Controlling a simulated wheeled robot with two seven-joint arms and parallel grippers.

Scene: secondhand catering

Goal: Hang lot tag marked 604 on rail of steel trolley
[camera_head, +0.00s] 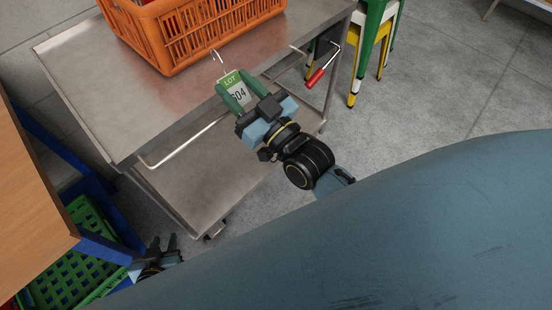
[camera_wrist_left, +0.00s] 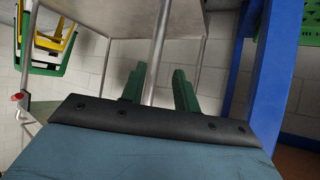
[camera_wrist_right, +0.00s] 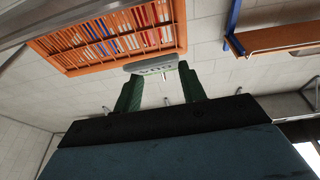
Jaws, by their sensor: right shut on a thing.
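The lot tag (camera_head: 235,92) is white with a green "LOT" band, reads 604, and has a wire hook (camera_head: 217,55) at its top. My right gripper (camera_head: 241,90) is shut on it, one green finger at each side. In the right wrist view the tag (camera_wrist_right: 152,68) shows nearly edge-on between the fingers. The steel trolley (camera_head: 125,100) has a thin rail (camera_head: 185,143) along its near side; my right gripper and the tag hide part of it. I cannot tell whether the hook touches the rail. My left gripper (camera_head: 162,244) is open and empty, low beside the trolley.
An orange crate (camera_head: 200,32) stands on the trolley top just beyond the tag. A red-handled lever (camera_head: 315,78) is at the trolley's right end. Green and yellow stools (camera_head: 370,50) stand behind. A wooden table (camera_head: 35,215) and green crate (camera_head: 70,260) are at left. Floor at right is clear.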

